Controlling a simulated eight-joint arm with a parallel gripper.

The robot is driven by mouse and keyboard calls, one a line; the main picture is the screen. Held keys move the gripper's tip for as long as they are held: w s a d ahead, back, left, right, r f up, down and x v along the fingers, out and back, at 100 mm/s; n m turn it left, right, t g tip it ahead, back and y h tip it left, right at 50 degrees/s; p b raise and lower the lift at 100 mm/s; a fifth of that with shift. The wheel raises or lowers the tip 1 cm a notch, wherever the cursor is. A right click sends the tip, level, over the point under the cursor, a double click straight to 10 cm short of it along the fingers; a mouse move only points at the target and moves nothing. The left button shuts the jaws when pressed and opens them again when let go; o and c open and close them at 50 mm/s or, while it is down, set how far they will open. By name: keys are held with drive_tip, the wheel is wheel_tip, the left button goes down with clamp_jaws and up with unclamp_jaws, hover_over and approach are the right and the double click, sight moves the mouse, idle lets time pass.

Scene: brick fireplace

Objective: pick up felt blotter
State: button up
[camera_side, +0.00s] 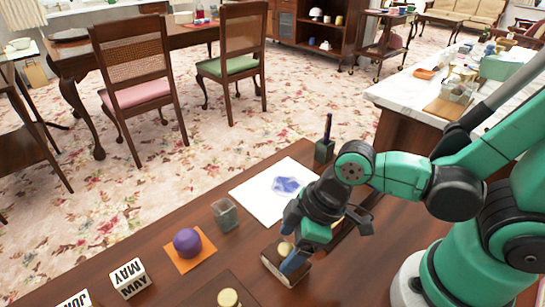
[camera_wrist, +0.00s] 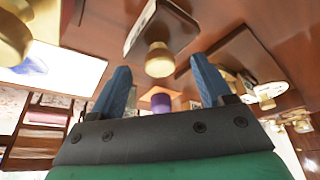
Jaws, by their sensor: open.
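The thing I take for the felt blotter (camera_side: 279,264) is a dark block with a pale edge and a round cream-gold knob on top. It rests on the brown wooden table, partly hidden behind my gripper in the side view. In the wrist view the blotter (camera_wrist: 158,60) shows its knob between the lines of my two blue fingers, with its block behind. My gripper (camera_wrist: 160,64) is open with nothing held. In the side view one blue finger of my gripper (camera_side: 300,256) hangs right beside the knob; the other finger is hard to make out. I cannot tell whether they touch.
A purple ball (camera_side: 187,242) sits on an orange cloth (camera_side: 203,256). A glass cup (camera_side: 224,214), a white sheet with blue marks (camera_side: 255,190) and a pen holder (camera_side: 324,150) stand nearby. Another gold-knobbed thing (camera_side: 228,298) is at the front. Letter blocks (camera_side: 128,278) lie left.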

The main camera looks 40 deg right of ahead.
sight(289, 248)
drive_tip(key=shift+a+f, duration=0.1)
drive_tip(key=shift+f, duration=0.2)
clamp_jaws()
drive_tip(key=shift+r, duration=0.1)
idle(0.4)
wheel_tip(289, 248, up, 20)
idle(0.8)
